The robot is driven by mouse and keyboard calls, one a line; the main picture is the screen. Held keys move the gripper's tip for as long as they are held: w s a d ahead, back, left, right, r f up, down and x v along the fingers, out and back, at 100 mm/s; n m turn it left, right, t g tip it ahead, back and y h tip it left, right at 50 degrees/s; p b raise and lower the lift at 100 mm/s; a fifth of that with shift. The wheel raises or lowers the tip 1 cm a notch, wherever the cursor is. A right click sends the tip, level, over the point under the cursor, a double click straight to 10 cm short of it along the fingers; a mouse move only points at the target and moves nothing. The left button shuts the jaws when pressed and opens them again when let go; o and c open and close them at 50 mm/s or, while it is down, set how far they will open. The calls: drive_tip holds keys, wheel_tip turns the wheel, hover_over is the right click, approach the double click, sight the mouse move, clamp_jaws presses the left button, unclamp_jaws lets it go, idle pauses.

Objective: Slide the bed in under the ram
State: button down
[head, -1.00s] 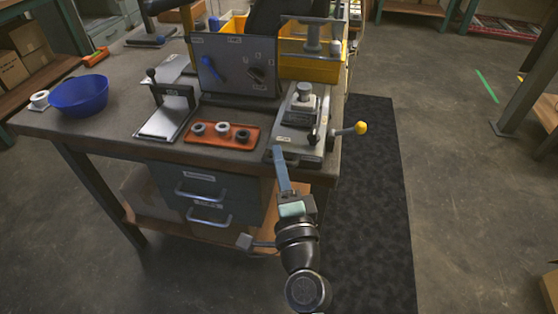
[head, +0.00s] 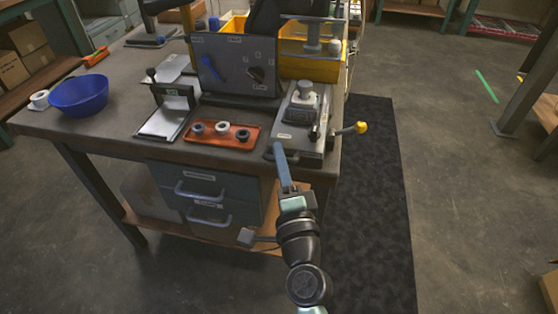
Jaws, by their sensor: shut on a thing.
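The bed (head: 296,139) is a grey plate on the right end of the bench, with a handle at its front edge. A light grey block with a knob (head: 304,97) sits on it. The ram (head: 312,42) is a grey post under a crossbar at the back of the bench, behind the bed. The block stands in front of the ram in the picture. My gripper (head: 279,150) reaches in from the front and is shut at the bed's front handle. The fingertips partly hide the handle.
A yellow-knobbed lever (head: 361,127) sticks out on the right. An orange tray (head: 222,135) with several rings lies left of the bed. A dark panel (head: 238,65) and yellow bins (head: 309,68) stand behind. A blue bowl (head: 78,95) is far left.

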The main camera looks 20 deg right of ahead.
sight(284, 148)
drive_tip(key=w+d, duration=0.2)
drive_tip(key=shift+w+b, duration=0.3)
drive_tip(key=shift+w, duration=0.1)
drive_tip(key=c, duration=0.9)
unclamp_jaws()
drive_tip(key=shift+o, duration=0.2)
